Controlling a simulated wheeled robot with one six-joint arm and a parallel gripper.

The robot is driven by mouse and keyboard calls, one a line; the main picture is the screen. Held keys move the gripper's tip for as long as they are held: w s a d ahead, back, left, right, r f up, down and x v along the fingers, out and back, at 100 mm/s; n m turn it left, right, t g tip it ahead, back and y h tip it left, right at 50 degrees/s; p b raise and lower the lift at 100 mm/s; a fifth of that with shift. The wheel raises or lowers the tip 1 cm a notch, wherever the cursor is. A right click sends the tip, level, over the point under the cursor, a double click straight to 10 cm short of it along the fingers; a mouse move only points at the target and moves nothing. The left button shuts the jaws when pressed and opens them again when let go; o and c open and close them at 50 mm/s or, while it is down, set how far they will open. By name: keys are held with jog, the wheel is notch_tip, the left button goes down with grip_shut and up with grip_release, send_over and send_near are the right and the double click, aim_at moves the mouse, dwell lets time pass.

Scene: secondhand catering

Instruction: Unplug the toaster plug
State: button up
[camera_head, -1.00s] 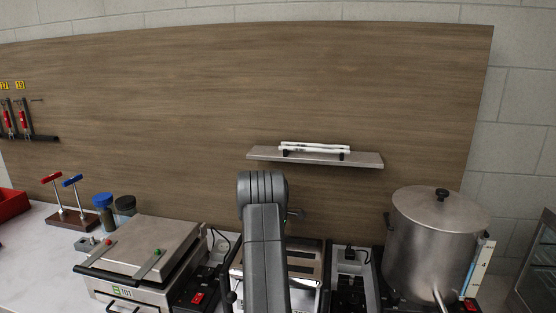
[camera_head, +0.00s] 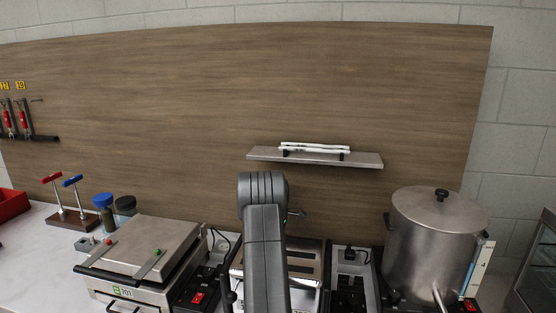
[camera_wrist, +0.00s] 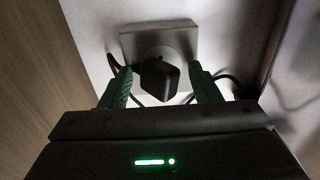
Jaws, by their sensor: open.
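A black plug (camera_wrist: 158,80) sits in a pale wall socket plate (camera_wrist: 130,42) in the wrist view. My gripper (camera_wrist: 160,76) is open, with one green finger on each side of the plug. I cannot tell whether either finger touches it. In the head view my arm stands in front of the metal toaster (camera_head: 306,262) and hides part of it. My gripper and this plug are hidden there.
A sandwich press (camera_head: 150,250) stands left of the toaster and a large steel pot (camera_head: 430,240) right of it. Another black plug (camera_head: 350,254) shows right of the toaster. A small shelf (camera_head: 315,157) juts from the wood panel. Dark cables lie beside my fingers.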

jog(key=shift+d+f, duration=0.1)
dwell(0.4)
jog(key=c, duration=1.1)
jog(key=shift+w+r+p, duration=0.15)
jog(key=shift+r+p, duration=0.7)
jog(key=shift+r, duration=2.2)
